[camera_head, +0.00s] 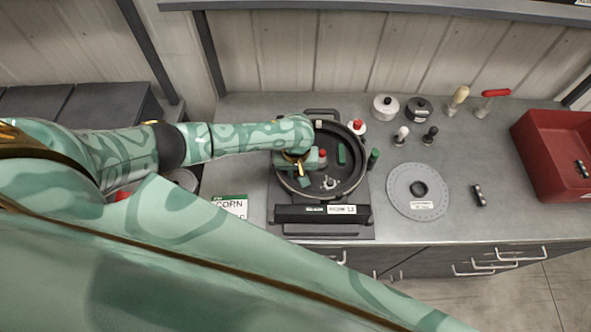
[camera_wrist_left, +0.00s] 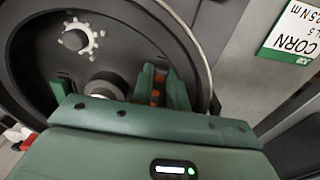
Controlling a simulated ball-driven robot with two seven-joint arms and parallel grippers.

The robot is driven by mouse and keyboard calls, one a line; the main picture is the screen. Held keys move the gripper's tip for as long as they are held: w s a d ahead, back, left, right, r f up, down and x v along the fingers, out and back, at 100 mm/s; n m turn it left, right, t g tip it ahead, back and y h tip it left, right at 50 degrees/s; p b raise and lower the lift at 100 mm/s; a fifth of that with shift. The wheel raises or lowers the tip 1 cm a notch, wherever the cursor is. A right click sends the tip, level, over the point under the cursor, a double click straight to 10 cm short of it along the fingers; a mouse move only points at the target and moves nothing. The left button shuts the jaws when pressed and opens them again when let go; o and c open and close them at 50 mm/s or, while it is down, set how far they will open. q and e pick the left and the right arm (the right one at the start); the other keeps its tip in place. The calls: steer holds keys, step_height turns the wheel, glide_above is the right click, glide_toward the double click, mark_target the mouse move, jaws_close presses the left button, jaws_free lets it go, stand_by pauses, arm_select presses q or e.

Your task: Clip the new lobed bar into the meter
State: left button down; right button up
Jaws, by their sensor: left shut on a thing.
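The meter (camera_head: 362,178) is a round dark housing with a pale rim, lying open on the bench. A small white toothed wheel (camera_head: 330,183) sits inside it and also shows in the left wrist view (camera_wrist_left: 78,40). My left gripper (camera_head: 299,168) points down into the left part of the housing. In the left wrist view its green fingers (camera_wrist_left: 159,88) are shut around a small piece with orange lobes (camera_wrist_left: 157,84), which looks like the lobed bar. The gripper hides most of it, and I cannot tell whether it touches its seat. My right gripper is out of view.
A perforated grey disc (camera_head: 418,190) and a small dark bar with pale ends (camera_head: 478,195) lie to the right. A red bin (camera_head: 550,160) stands at far right with a similar bar in it. Knobs and handled tools stand behind. A corn card (camera_head: 230,206) lies left.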

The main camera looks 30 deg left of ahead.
mark_target(295, 175)
arm_select(q)
steer(key=shift+s+f, duration=0.4)
steer(key=c, duration=1.3)
jaws_free()
steer(key=shift+d, duration=0.1)
steer(key=shift+w, duration=0.15)
steer(key=shift+a, duration=0.2)
steer(key=shift+c, duration=0.4)
steer(key=r+p, duration=0.2)
steer(key=p, duration=0.1)
steer(key=shift+w+a+r, duration=0.15)
steer(key=shift+w, duration=0.1)
step_height(295, 175, up, 3)
steer(key=p, duration=0.3)
steer(key=shift+s+p, duration=0.1)
steer(key=shift+p, duration=0.2)
steer(key=r+p, duration=0.4)
steer(key=p, duration=0.1)
steer(key=shift+d+r+p, duration=0.2)
steer(key=shift+r+p, duration=0.05)
steer(key=shift+p, duration=0.05)
